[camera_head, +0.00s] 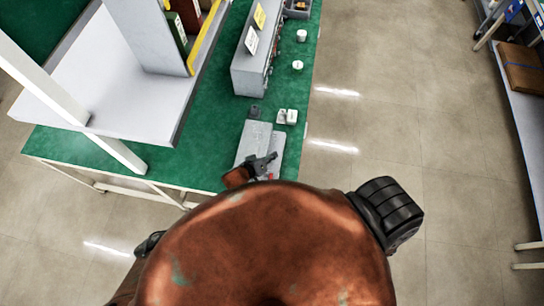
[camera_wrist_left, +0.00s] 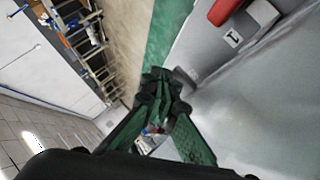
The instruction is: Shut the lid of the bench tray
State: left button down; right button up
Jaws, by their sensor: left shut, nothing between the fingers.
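The bench tray (camera_head: 274,158) is a flat grey shape near the front right edge of the green bench. A grey panel that looks like its lid (camera_head: 254,138) shows at its left and back; I cannot tell its exact angle. My left gripper (camera_head: 263,162) is over the tray, its fingers shut and empty. In the left wrist view, the shut fingertips (camera_wrist_left: 163,88) are beside a large smooth grey surface (camera_wrist_left: 255,110), probably the lid or tray; I cannot tell whether they touch it. My brown arm hides the tray's near side. My right gripper is not in view.
Small white parts (camera_head: 287,116) stand just behind the tray. A grey box with labels (camera_head: 252,55) is farther back. A grey raised shelf (camera_head: 95,85) overhangs the bench on the left. Open floor (camera_head: 400,120) lies to the right.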

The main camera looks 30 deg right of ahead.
pick_arm(q)
notch_tip(320, 180, up, 4)
jog(key=p, duration=0.4)
jog(key=shift+r, duration=0.25)
jog(key=s+a+r+b, duration=0.1)
jog(key=s+a+r, duration=0.3)
jog(key=s+r, duration=0.1)
jog(key=shift+s+a+r, duration=0.2)
jog(key=shift+a+r, duration=0.1)
jog(key=shift+r, duration=0.45)
jog(key=shift+r, duration=0.1)
